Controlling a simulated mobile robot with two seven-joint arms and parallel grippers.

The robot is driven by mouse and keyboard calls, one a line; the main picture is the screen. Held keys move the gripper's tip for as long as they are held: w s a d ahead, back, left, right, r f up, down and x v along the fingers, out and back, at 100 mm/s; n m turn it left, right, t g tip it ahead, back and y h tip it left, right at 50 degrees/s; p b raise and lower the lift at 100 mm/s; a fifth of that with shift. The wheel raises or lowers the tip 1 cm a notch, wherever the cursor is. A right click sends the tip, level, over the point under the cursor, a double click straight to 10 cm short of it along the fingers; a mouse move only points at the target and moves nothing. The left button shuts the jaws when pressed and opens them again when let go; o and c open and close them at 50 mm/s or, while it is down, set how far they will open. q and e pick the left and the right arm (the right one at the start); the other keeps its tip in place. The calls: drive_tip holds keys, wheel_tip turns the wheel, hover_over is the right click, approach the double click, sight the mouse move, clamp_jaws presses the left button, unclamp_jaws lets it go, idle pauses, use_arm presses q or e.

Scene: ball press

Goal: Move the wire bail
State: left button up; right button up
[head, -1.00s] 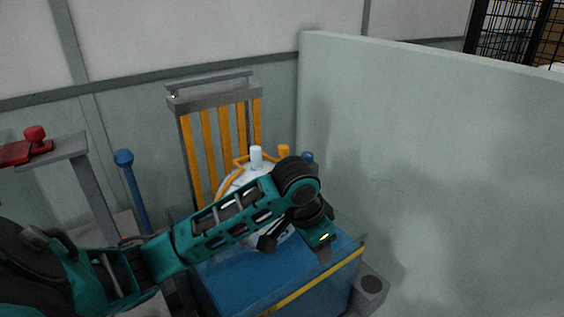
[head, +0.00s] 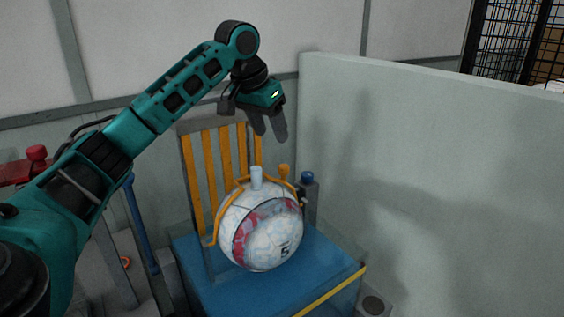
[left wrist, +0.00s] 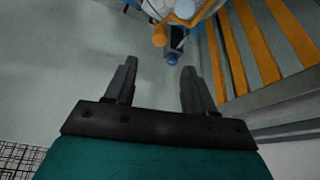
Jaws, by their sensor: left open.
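The wire bail (head: 215,225) is a thin orange wire. It curves up the left side of a white ball (head: 270,230) with red and blue markings and passes over its upper part. An orange knob (head: 284,170) stands at the ball's upper right, by the wire; it also shows in the left wrist view (left wrist: 159,37). A pale peg (head: 256,178) rises from the ball's top. My left gripper (head: 270,133) is open and empty, above the ball and apart from the bail. In the left wrist view its fingers (left wrist: 160,66) are spread. My right gripper is out of view.
The ball rests on a blue block (head: 225,285) with a yellow stripe. An orange-slatted rack (head: 205,160) stands behind. A blue-capped post (head: 307,178) is right of the ball. A pale partition (head: 430,190) bounds the right. A red-knobbed fixture (head: 37,153) is left.

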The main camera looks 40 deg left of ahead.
sight(283, 166)
use_arm(q)
drive_tip(key=x, duration=1)
drive_tip(key=shift+w+f, duration=0.2)
drive_tip(key=shift+f, duration=0.1)
clamp_jaws()
